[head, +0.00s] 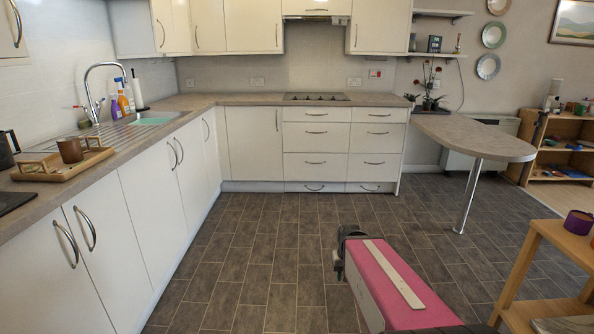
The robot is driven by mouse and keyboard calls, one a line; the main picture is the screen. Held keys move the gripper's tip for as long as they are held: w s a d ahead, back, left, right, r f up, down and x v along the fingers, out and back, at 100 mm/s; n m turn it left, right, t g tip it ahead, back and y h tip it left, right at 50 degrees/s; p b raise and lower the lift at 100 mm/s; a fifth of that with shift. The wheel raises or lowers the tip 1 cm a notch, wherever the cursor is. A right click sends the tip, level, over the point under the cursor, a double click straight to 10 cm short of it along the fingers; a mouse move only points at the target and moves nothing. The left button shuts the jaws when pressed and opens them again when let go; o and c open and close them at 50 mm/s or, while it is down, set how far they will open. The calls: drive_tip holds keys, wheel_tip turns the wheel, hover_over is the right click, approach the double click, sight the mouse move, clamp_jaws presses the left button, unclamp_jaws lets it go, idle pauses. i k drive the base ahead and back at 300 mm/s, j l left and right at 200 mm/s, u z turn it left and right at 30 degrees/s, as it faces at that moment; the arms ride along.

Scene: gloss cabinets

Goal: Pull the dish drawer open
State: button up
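White gloss drawers stand in two columns under the hob at the back wall. The left column (316,138) and the right column (376,138) both have curved metal handles. All their fronts look shut. I cannot tell from the picture which one is the dish drawer. My arm (395,285), with a pink top and a pale strip, reaches in from the bottom right over the floor, well short of the drawers. Its far end is dark and no fingers can be made out, so my gripper does not show.
Tiled floor (262,245) lies clear before the drawers. White cabinets (153,195) line the left side. A rounded peninsula counter (478,138) on a metal leg (468,196) juts out at right. A wooden stand (510,275) is close at bottom right.

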sight(297, 166)
drive_tip(key=i, duration=1.8)
drive_tip(key=i+u, duration=0.1)
drive_tip(key=i, duration=0.45)
drive_tip(key=i+l+u, duration=0.1)
drive_tip(key=i, duration=0.45)
drive_tip(key=i+l+u, duration=0.15)
drive_tip(key=i, duration=0.4)
drive_tip(key=i+l+u, duration=0.1)
drive_tip(key=i, duration=0.45)
drive_tip(key=l, duration=0.1)
